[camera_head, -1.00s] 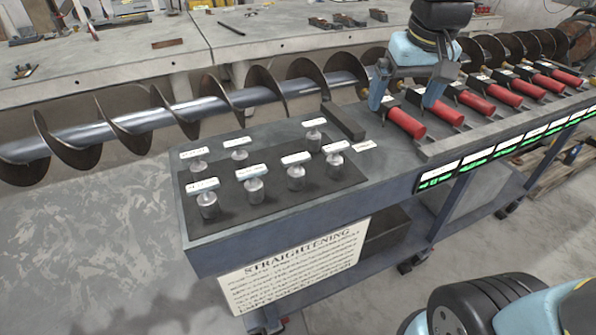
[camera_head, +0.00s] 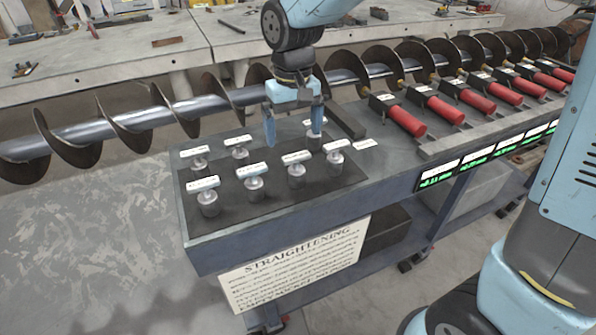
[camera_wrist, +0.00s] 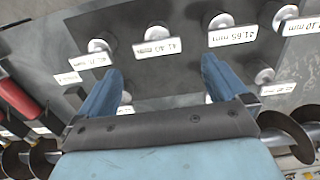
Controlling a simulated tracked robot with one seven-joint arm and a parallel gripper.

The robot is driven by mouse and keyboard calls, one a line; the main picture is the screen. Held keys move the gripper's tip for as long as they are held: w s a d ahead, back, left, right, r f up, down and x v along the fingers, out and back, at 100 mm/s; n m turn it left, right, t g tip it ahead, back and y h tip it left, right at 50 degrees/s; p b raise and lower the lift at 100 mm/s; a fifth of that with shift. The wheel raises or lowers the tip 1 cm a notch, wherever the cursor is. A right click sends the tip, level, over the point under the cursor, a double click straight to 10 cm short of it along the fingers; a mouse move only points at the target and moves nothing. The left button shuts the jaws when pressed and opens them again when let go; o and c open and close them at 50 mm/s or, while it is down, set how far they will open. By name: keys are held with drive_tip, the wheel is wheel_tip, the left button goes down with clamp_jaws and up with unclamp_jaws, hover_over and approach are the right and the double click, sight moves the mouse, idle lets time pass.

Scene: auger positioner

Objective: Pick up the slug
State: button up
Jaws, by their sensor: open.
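Several silver cylindrical slugs, each with a white label, stand on the dark mat (camera_head: 232,205) at the bench's left end. In the head view, one slug (camera_head: 295,179) is in the front middle, one (camera_head: 209,203) at front left, and one (camera_head: 335,161) at front right. My gripper (camera_head: 293,135) is open and empty, pointing down over the back right part of the mat. Its right finger partly covers the back right slug (camera_head: 314,143). In the wrist view, slugs (camera_wrist: 158,30) and (camera_wrist: 221,20) lie beyond the open fingers; their labels appear upside down.
A dark bar (camera_head: 343,121) lies right of the mat. Red-handled tools (camera_head: 405,120) line the bench's right side above green readouts. A long auger (camera_head: 150,120) runs behind the bench. A sign (camera_head: 295,262) hangs on the front.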

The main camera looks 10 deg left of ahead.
sight(296, 155)
wheel_tip(296, 155, down, 5)
drive_tip(key=shift+r, duration=0.15)
drive_tip(key=shift+s+d+f, duration=0.1)
drive_tip(key=shift+d+f, duration=0.1)
drive_tip(key=shift+f, duration=1.2)
drive_tip(key=shift+d+f, duration=0.15)
drive_tip(key=shift+f, duration=1.2)
drive_tip(key=c, duration=1.2)
drive_tip(key=shift+o, duration=0.2)
drive_tip(key=shift+r, duration=0.1)
